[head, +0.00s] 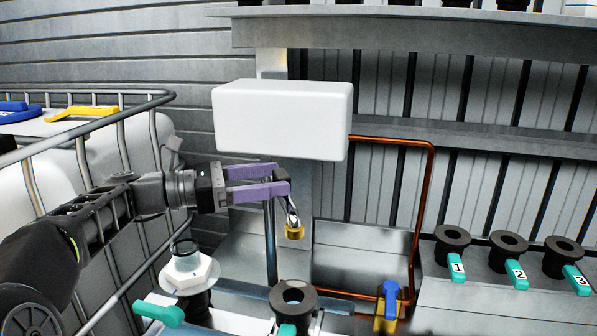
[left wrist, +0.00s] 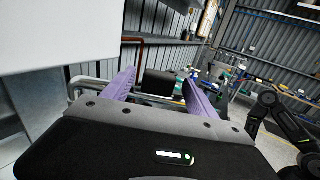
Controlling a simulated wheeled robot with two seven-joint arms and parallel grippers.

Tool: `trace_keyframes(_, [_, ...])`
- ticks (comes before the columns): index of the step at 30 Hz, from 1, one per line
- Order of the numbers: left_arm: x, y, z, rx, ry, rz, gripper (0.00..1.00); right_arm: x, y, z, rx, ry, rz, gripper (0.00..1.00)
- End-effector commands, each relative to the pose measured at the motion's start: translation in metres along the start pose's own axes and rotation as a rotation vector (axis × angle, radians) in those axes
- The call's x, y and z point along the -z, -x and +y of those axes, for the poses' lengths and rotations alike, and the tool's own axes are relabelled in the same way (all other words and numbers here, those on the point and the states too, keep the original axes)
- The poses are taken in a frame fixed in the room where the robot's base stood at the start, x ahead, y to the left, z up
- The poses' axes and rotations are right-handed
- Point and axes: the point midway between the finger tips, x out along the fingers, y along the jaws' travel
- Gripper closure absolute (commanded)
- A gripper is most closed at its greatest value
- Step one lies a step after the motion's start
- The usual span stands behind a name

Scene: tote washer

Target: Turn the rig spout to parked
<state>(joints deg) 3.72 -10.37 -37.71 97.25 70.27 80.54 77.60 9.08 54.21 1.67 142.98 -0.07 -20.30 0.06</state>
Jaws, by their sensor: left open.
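The rig spout (head: 293,217) hangs just below my left gripper's fingertips in the head view, a short bent chrome tube with a brass tip pointing down. My left gripper (head: 282,181) reaches in from the left, its two purple fingers open. In the left wrist view a black block (left wrist: 158,82) shows between the spread fingers (left wrist: 160,80). I cannot tell whether the fingers touch it. The fingers hide the upper end of the spout in the head view. My right gripper is not seen.
A white box (head: 282,120) sits just above the gripper. A copper pipe (head: 427,200) runs down at its right. A caged white tank (head: 85,160) stands left. Below are a white-collared fitting (head: 189,268), a blue-handled valve (head: 390,298) and numbered teal-handled valves (head: 508,250).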

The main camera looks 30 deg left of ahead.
Motion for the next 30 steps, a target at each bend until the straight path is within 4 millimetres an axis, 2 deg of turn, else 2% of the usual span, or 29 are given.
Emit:
trace_keyframes(2, [0.0, -0.004, 0.002, -0.005, 0.006, 0.001, 0.33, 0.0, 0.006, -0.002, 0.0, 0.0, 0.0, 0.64])
trace_keyframes(6, [-0.002, -0.028, 0.001, -0.001, 0.007, 0.0, 0.33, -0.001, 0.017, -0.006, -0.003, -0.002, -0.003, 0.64])
trace_keyframes(12, [0.0, -0.052, 0.001, 0.001, 0.004, -0.003, 0.33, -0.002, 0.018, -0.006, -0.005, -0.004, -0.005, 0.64])
trace_keyframes(23, [0.001, -0.057, 0.001, 0.0, 0.003, -0.002, 0.33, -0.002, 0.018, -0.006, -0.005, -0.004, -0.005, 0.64])
trace_keyframes(30, [0.001, -0.057, 0.001, 0.0, 0.003, -0.002, 0.52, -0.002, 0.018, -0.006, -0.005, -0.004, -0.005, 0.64])
